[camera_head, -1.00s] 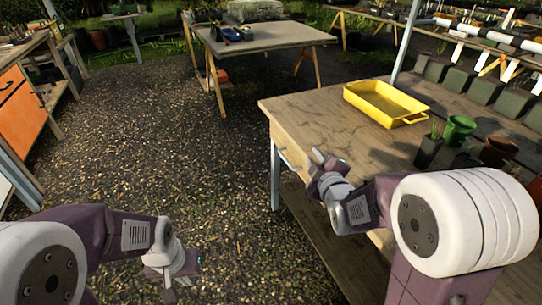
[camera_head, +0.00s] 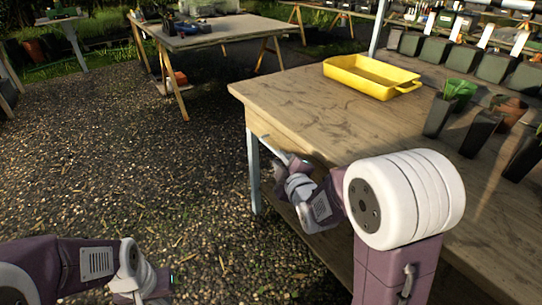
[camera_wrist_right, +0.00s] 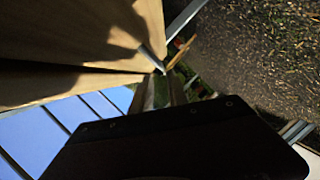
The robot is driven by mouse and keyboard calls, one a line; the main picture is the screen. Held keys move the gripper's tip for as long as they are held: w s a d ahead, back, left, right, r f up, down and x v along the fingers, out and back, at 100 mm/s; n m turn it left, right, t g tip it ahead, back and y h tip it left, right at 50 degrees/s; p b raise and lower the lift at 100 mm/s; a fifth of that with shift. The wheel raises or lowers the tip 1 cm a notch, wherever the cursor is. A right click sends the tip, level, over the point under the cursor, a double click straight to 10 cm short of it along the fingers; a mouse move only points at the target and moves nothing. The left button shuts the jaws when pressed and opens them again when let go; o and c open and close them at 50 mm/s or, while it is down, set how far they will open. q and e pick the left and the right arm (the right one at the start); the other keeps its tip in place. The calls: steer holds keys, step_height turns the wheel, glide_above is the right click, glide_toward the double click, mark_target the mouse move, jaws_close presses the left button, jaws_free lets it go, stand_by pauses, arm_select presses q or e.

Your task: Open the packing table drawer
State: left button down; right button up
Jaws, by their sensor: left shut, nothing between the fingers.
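The packing table (camera_head: 300,115) is a wooden table on the right in the head view. A pale bar handle (camera_head: 272,145) sticks out from its front face near the left corner. My right gripper (camera_head: 287,163) is at this handle, overlapping it in the picture. Whether its fingers are around the bar is hidden. In the right wrist view, a wooden face (camera_wrist_right: 90,35) fills the upper left and a thin pale bar (camera_wrist_right: 152,60) lies past the dark gripper body. No drawer gap is clear. My left gripper (camera_head: 160,284) is shut and empty, low over the gravel.
A yellow tray (camera_head: 350,82) and several dark plant pots (camera_head: 480,130) stand on the packing table. Its grey leg (camera_head: 253,170) and a lower shelf (camera_head: 315,240) are near my right arm. Another table (camera_head: 205,38) stands behind. The gravel (camera_head: 120,170) at left is clear.

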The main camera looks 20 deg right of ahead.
mark_target(272, 148)
steer(key=b+x, duration=0.2)
steer(key=x, duration=0.7)
steer(key=shift+b, duration=0.3)
jaws_close()
stand_by(1.1)
